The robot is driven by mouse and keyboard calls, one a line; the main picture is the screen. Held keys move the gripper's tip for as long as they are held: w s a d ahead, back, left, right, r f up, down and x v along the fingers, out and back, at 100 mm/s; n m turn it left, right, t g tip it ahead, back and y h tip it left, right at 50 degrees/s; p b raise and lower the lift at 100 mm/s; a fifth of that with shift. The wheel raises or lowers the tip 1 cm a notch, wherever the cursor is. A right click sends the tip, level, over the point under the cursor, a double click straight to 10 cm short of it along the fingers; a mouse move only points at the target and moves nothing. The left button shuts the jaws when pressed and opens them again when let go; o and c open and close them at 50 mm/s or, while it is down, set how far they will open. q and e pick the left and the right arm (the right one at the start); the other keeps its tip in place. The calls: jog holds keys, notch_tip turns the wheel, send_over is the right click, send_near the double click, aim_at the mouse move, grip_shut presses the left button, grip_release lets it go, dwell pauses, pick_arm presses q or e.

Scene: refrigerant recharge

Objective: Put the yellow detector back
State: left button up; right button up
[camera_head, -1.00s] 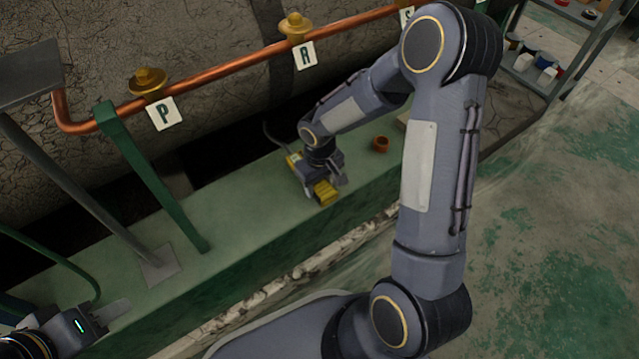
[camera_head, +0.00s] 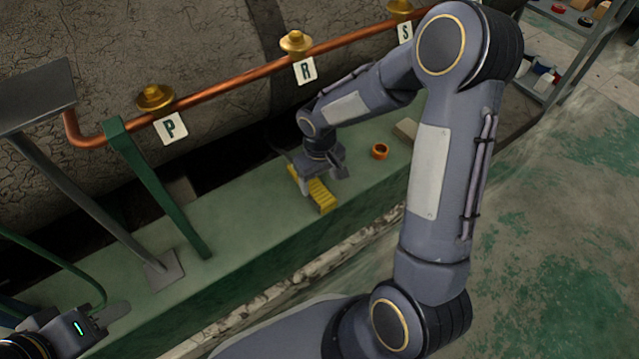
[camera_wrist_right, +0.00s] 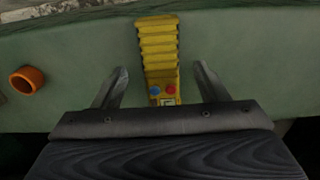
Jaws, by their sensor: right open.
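The yellow detector (camera_head: 319,196) lies on the green ledge (camera_head: 235,235) in the head view. In the right wrist view the detector (camera_wrist_right: 158,45) shows a ribbed yellow body, with a blue and a red button and a small light panel at its near end. My right gripper (camera_wrist_right: 160,72) is open. Its fingers stand on either side of the detector's near end, with a visible gap on both sides. In the head view my right gripper (camera_head: 321,176) partly covers the detector. My left gripper (camera_head: 108,317) is at the lower left, away from the detector; its opening is not clear.
An orange ring (camera_head: 380,151) and a tan block (camera_head: 406,128) sit on the ledge to the right. A copper pipe (camera_head: 225,82) with brass valves and lettered tags runs behind. A green post (camera_head: 158,185) and a grey post (camera_head: 90,205) stand at left.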

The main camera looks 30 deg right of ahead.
jog(key=s+r+m+t+y+p, duration=0.1)
jog(key=s+r, duration=0.4)
jog(key=r, duration=0.4)
jog(key=s+r+m+t+y+p, duration=0.1)
jog(key=s+r+t, duration=0.1)
jog(key=s+r, duration=0.5)
jog(key=s+a+r+m+t+y, duration=0.1)
jog(key=s+a+r+t, duration=0.1)
jog(key=s+r, duration=0.2)
jog(key=s, duration=0.3)
jog(key=shift+s+a+r+y, duration=0.15)
jog(key=shift+s+a+y, duration=0.1)
jog(key=shift+s+y, duration=0.15)
notch_tip(320, 180, up, 32)
jog(key=p, duration=3.1)
jog(key=shift+p, duration=0.35)
